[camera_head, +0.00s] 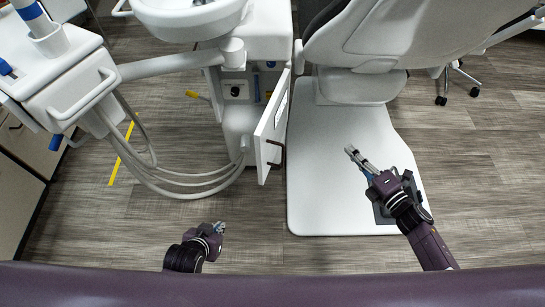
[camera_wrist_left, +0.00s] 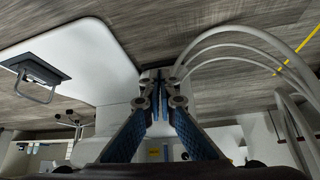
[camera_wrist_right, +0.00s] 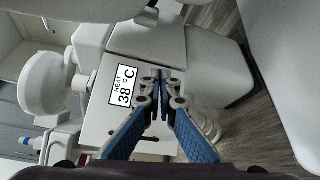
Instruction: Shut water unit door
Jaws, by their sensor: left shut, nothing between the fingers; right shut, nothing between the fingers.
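The white water unit door (camera_head: 269,125) stands open, swung out toward me from the water unit (camera_head: 238,127) in the head view. A dark handle (camera_head: 281,155) is on its right side. In the right wrist view its face (camera_wrist_right: 103,125) carries a "HEAT 38 °C" label (camera_wrist_right: 123,92). My right gripper (camera_head: 358,157) is to the right of the door, above the white base plate, shut and empty; its fingers (camera_wrist_right: 161,75) overlap the door in its wrist view. My left gripper (camera_head: 219,227) is shut and empty, nearer me and left of the door. Its fingers show in the left wrist view (camera_wrist_left: 161,82).
The chair's white base plate (camera_head: 320,190) lies right of the door, with a foot pedal (camera_head: 381,214) on it. Several grey hoses (camera_head: 185,190) hang left of the door. An instrument tray unit (camera_head: 50,80) stands at left. Floor (camera_head: 260,210) in front is clear.

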